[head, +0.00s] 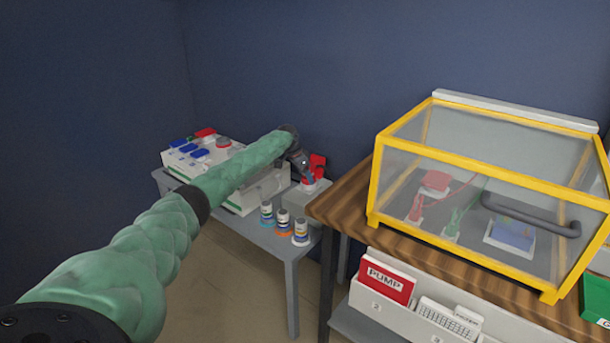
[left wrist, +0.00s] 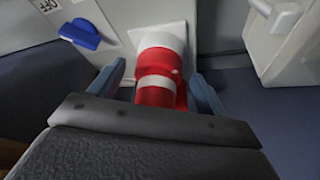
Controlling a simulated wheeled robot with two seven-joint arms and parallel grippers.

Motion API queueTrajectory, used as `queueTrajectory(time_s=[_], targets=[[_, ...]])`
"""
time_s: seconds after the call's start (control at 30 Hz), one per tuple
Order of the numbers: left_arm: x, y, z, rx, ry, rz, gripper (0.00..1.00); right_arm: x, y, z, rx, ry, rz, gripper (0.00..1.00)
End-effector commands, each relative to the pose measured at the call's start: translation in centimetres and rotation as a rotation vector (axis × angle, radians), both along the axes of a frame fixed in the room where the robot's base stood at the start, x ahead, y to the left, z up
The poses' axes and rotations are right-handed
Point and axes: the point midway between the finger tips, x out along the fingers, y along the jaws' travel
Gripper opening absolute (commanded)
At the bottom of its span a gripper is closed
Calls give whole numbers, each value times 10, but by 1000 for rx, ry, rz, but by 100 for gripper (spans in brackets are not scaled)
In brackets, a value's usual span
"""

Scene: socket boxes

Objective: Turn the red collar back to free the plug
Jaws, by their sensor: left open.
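In the left wrist view the red collar (left wrist: 158,62) is seated against a white socket (left wrist: 165,32). A white band and more red, seemingly the plug body (left wrist: 156,97), lie on the near side of it. My left gripper (left wrist: 160,76) is open, with one blue-grey finger on each side of the red part; contact cannot be told. In the head view my left gripper (head: 303,172) is small and dark at the end of the green-sleeved arm, at the small grey box (head: 304,206). Red parts show around it, and it partly hides them. My right gripper is out of view.
White boxes with blue and red switches (head: 200,152) stand left on the grey table (head: 290,250). Several small jars (head: 283,218) stand in front of the grey box. A wooden bench (head: 345,200) with a yellow-framed clear case (head: 480,190) is close on the right.

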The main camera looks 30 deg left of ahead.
Motion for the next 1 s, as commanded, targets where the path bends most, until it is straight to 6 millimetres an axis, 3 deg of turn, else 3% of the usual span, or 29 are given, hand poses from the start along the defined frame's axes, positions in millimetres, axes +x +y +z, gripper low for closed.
queueTrajectory(time_s=[0.3, 0.53, 0.57, 1.0], targets=[[1, -1, -3, 0, 0, 0, 76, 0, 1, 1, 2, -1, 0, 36], [1, -1, -3, 1, 0, 0, 33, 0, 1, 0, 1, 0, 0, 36], [1, -1, -3, 1, 0, 0, 31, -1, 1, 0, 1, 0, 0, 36], [0, -2, -1, 1, 0, 52, 31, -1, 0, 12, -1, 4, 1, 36]])
